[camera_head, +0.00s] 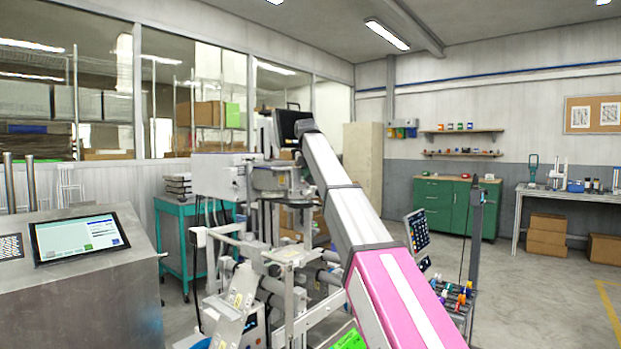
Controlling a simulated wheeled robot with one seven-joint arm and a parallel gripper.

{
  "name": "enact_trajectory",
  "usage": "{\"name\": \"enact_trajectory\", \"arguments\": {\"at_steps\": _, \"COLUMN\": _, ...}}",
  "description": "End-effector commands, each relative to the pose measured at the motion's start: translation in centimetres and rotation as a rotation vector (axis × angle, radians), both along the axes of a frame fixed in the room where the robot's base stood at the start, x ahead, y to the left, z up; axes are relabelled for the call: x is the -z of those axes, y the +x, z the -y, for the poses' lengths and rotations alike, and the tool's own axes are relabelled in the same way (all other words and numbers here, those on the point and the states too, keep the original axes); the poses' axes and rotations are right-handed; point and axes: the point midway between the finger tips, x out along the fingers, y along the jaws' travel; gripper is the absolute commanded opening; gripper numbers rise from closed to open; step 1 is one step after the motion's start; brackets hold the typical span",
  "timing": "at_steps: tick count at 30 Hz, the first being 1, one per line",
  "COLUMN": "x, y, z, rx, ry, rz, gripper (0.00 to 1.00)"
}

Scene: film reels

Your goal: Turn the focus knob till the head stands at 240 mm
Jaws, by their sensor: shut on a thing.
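A grey and white machine on a metal frame (298,255) stands in the middle of the head view. A white box-shaped unit (218,175) sits at its upper left. I cannot tell which part is the head, and no 240 mm mark or scale can be read. The focus knob cannot be made out. My pink and white arm crosses in front of the machine from the lower right up to a black joint near the middle. It hides part of the machine. My gripper cannot be made out, so its hold is not shown.
A steel cabinet with a tilted touch screen (79,236) stands at the left. A teal cart (172,249) is behind the machine. A dark screen (416,234) and a rack of colourful items (463,290) stand right of my arm. Open floor (540,290) lies farther right.

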Motion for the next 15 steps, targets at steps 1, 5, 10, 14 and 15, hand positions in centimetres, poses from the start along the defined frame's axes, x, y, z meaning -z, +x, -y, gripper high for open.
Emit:
{"name": "enact_trajectory", "arguments": {"at_steps": 1, "x": 0.23, "y": -0.47, "z": 0.54, "rx": 0.006, "ry": -0.007, "rz": -0.013, "gripper": 0.04}}
{"name": "enact_trajectory", "arguments": {"at_steps": 5, "x": 0.28, "y": -0.53, "z": 0.57, "rx": 0.008, "ry": -0.007, "rz": -0.013, "gripper": 0.04}}
{"name": "enact_trajectory", "arguments": {"at_steps": 10, "x": 0.31, "y": -0.56, "z": 0.61, "rx": 0.008, "ry": -0.009, "rz": -0.013, "gripper": 0.43}}
{"name": "enact_trajectory", "arguments": {"at_steps": 14, "x": 0.27, "y": -0.47, "z": 0.48, "rx": 0.006, "ry": -0.007, "rz": -0.013, "gripper": 0.43}}
{"name": "enact_trajectory", "arguments": {"at_steps": 15, "x": 0.25, "y": -0.45, "z": 0.45, "rx": 0.005, "ry": -0.006, "rz": -0.012, "gripper": 0.43}}
